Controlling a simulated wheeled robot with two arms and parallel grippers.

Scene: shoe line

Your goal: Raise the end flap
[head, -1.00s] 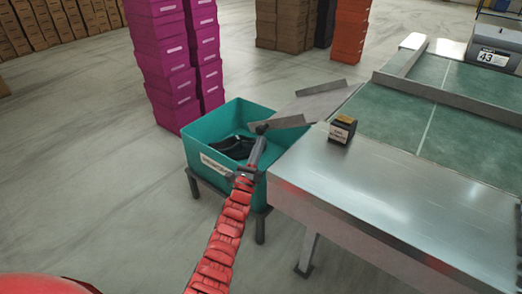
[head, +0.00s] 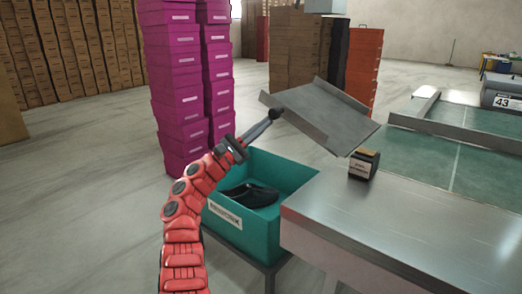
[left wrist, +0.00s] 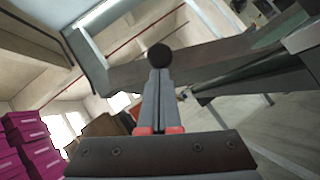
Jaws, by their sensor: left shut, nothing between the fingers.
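The end flap (head: 325,118) is a grey metal plate with raised side lips at the near end of the line. It is tilted up, its free end higher than the table. My left gripper (head: 274,114) is shut and empty, its dark tip at the flap's free-end edge. I cannot tell for sure whether they touch. In the left wrist view the shut fingers (left wrist: 160,58) point up, and the flap's plate (left wrist: 185,68) crosses behind them. My right gripper is in no view.
A teal bin (head: 265,240) with a dark shoe (head: 248,195) stands below the flap on a stand. A small dark box (head: 363,163) sits on the steel table (head: 400,215) by the flap. Magenta box stacks (head: 180,90) stand behind my left arm.

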